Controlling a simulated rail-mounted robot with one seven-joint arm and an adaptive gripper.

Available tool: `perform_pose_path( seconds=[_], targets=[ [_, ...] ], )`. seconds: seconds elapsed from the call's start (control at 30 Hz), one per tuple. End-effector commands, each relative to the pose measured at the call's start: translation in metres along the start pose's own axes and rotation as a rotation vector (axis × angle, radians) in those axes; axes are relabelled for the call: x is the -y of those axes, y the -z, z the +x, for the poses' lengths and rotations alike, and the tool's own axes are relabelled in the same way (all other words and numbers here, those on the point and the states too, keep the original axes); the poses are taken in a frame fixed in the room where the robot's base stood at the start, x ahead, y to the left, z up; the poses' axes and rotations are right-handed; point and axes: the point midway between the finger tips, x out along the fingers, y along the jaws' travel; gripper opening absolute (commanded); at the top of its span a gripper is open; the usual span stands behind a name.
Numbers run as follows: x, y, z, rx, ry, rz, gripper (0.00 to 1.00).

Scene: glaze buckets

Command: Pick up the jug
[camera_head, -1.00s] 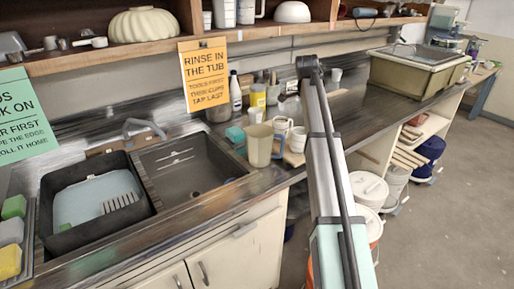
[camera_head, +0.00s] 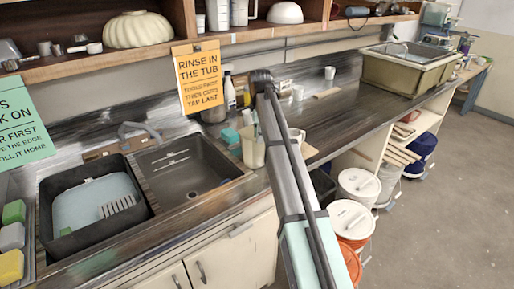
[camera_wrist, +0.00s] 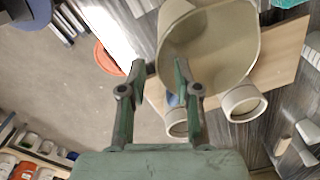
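The beige jug (camera_head: 250,151) stands on the counter just right of the sink, partly hidden behind my arm in the head view. In the wrist view the jug (camera_wrist: 215,40) is seen from above, with its open mouth and near wall showing. My gripper (camera_wrist: 160,72) is open in the wrist view, its two fingers apart. The right fingertip overlaps the jug's rim and the left fingertip is outside it. I cannot tell whether either finger touches it. My arm hides the gripper in the head view.
Two pale mugs, one of them a mug (camera_wrist: 243,103) close to the jug, sit by a wooden board (camera_wrist: 285,45). The sink (camera_head: 190,165) is on the left. Lidded buckets (camera_head: 350,220) stand on the floor below. The counter (camera_head: 350,107) is fairly clear further right.

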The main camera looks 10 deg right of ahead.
Motion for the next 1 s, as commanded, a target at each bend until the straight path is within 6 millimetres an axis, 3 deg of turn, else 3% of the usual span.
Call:
perform_pose_path(
  seconds=[0.37, 0.73, 1.0],
  targets=[
    [0.0, 0.0, 0.022, 0.0, -0.001, 0.0, 0.32],
    [-0.001, -0.002, 0.064, 0.0, -0.002, 0.0, 0.32],
    [0.0, -0.002, 0.069, 0.0, 0.001, 0.0, 0.32]
  ],
)
